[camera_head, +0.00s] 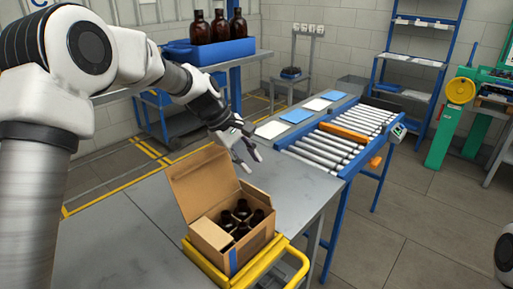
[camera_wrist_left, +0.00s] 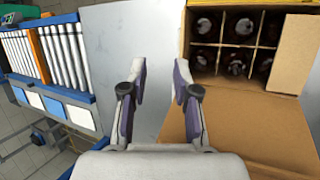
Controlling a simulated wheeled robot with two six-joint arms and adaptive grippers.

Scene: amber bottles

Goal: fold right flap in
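An open cardboard box (camera_head: 220,258) holds several dark bottles (camera_head: 242,212), and dividers between them show in the wrist view. A large flap (camera_head: 203,182) stands up and leans outward at the back left; it fills the lower right of the wrist view (camera_wrist_left: 260,125). A smaller flap (camera_head: 211,235) lies at the box's near-left end, also at the right of the wrist view (camera_wrist_left: 297,55). I cannot make out the opposite end flap clearly. My left gripper (camera_head: 246,156) is open and empty beyond the large flap; its fingers (camera_wrist_left: 158,90) are apart. My right gripper is out of view.
The box sits in a yellow holder (camera_head: 293,268) on a grey table (camera_head: 120,235). A roller conveyor (camera_head: 330,145) stands at the back right, with blue and white pads beside it. Brown bottles (camera_head: 220,27) stand in a blue bin (camera_head: 212,52) behind. Bare tabletop surrounds the gripper.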

